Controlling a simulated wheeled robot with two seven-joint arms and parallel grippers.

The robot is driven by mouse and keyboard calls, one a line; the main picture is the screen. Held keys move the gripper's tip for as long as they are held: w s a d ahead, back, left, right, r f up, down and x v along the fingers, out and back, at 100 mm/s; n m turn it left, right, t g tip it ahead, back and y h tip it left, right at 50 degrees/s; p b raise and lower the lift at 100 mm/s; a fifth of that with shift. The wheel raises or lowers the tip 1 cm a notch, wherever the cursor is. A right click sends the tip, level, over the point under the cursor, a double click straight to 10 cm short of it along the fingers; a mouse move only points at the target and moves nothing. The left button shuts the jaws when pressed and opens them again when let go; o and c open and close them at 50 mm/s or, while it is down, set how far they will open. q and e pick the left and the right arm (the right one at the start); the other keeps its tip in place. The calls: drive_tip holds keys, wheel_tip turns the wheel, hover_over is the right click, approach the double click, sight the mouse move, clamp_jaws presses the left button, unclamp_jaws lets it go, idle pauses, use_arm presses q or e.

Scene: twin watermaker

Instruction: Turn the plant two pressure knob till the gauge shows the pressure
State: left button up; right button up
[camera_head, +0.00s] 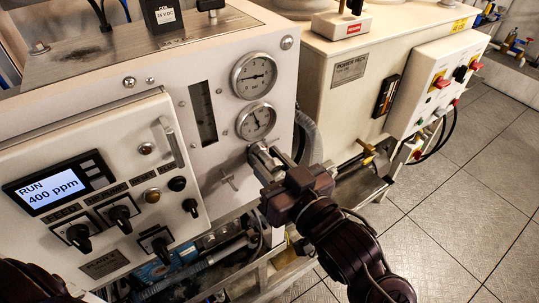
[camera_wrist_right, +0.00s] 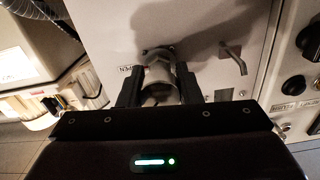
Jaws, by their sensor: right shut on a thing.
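A grey metal pressure knob (camera_wrist_right: 160,66) sticks out of the white panel below the gauges. My right gripper (camera_head: 265,157) reaches it from the lower right in the head view and is shut on it. In the right wrist view the two fingers (camera_wrist_right: 160,88) stand on either side of the knob. In the head view the fingers hide most of the knob. Two round gauges sit above it: an upper gauge (camera_head: 254,75) and a lower gauge (camera_head: 256,121). Their needles show, but the numbers are too small to read. My left gripper is out of view.
A control box (camera_head: 100,190) with a display reading "RUN 400 ppm" and black knobs is at left. A power pack cabinet (camera_head: 350,70) stands to the right. Tiled floor (camera_head: 470,190) is clear at right.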

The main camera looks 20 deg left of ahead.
sight(278, 172)
drive_tip(key=o, duration=1)
drive_tip(key=shift+s+d+f, duration=0.1)
drive_tip(key=shift+s+d, duration=0.1)
drive_tip(key=shift+d, duration=0.1)
drive_tip(key=b+v, duration=0.2)
drive_tip(key=v, duration=0.5)
drive_tip(key=shift+d, duration=0.1)
